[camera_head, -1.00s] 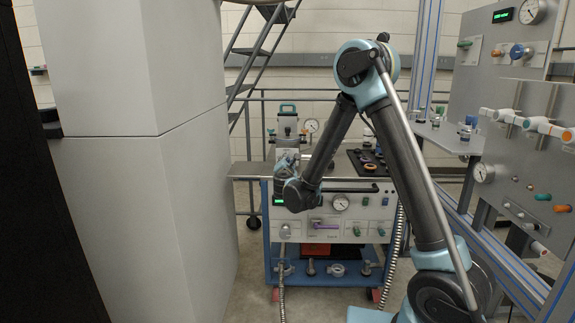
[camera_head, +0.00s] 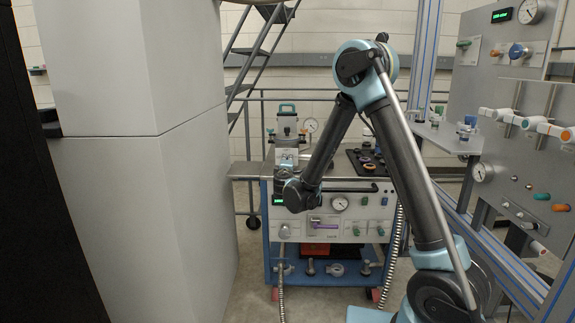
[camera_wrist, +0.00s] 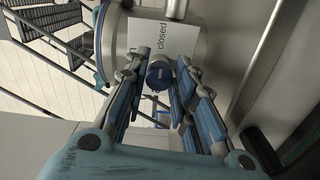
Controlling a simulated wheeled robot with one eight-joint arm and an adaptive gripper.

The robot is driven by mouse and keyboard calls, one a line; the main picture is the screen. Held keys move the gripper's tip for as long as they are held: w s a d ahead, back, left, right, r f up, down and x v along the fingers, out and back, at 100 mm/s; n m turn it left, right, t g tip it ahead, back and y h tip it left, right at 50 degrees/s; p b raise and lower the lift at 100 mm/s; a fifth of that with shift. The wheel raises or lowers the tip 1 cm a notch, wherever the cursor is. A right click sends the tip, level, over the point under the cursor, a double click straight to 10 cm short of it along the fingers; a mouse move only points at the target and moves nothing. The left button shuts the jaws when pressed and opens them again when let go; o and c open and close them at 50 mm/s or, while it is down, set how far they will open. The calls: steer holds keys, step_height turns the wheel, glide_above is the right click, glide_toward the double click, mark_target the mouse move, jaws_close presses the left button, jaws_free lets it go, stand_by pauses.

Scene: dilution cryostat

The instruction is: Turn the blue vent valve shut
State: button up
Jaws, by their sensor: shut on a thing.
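The blue vent valve (camera_wrist: 159,73) shows in the wrist view as a round blue knob with a pale mark on its face. It sits below a white label (camera_wrist: 165,38) that reads "closed", with part of another word to its left. My gripper (camera_wrist: 157,66) has its fingers on both sides of the knob and is shut on it.
The blue-framed pump cart (camera_head: 330,247) carries a panel with a gauge and knobs. A dark tray (camera_head: 352,160) with small parts lies right of my gripper. A large grey cabinet (camera_head: 150,150) stands close on the left, and a valve panel (camera_head: 500,75) on the right.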

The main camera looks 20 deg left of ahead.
steer(key=shift+f+m, duration=0.1)
steer(key=shift+m, duration=0.6)
jaws_close()
steer(key=o, duration=1.1)
jaws_free()
steer(key=shift+w, duration=0.1)
steer(key=shift+c, duration=0.2)
steer(key=v, duration=1.2)
steer(key=shift+d, duration=0.1)
